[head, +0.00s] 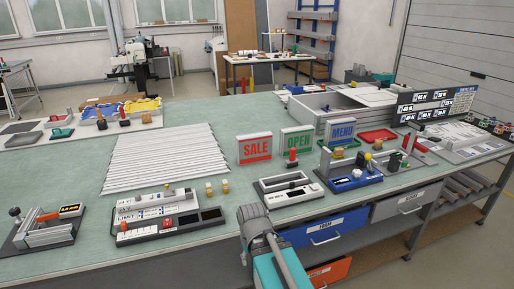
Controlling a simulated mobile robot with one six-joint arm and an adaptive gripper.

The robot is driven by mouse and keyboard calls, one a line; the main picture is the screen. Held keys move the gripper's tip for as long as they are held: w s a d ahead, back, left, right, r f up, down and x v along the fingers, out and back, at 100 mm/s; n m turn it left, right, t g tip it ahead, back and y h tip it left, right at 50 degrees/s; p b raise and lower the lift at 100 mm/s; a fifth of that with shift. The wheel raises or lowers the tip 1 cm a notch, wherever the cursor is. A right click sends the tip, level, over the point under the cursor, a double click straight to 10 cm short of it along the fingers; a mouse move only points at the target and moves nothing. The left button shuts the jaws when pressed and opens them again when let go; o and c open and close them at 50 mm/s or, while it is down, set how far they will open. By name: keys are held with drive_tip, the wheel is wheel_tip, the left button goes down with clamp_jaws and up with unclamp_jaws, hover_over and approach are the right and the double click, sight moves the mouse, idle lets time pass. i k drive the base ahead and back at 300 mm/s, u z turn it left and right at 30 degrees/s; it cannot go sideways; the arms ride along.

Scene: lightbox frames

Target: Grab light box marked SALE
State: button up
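A grey tray device (289,189) lies between my arm and the light boxes. A stack of white strips (166,158) lies left of the SALE box. Small yellow pieces (217,189) stand in front. A blue tray (350,174) with tools is at right. Drawers (322,228) sit below the table edge.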

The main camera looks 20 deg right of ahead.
sight(257, 147)
drive_tip(key=i, duration=0.9)
drive_tip(key=u, duration=0.05)
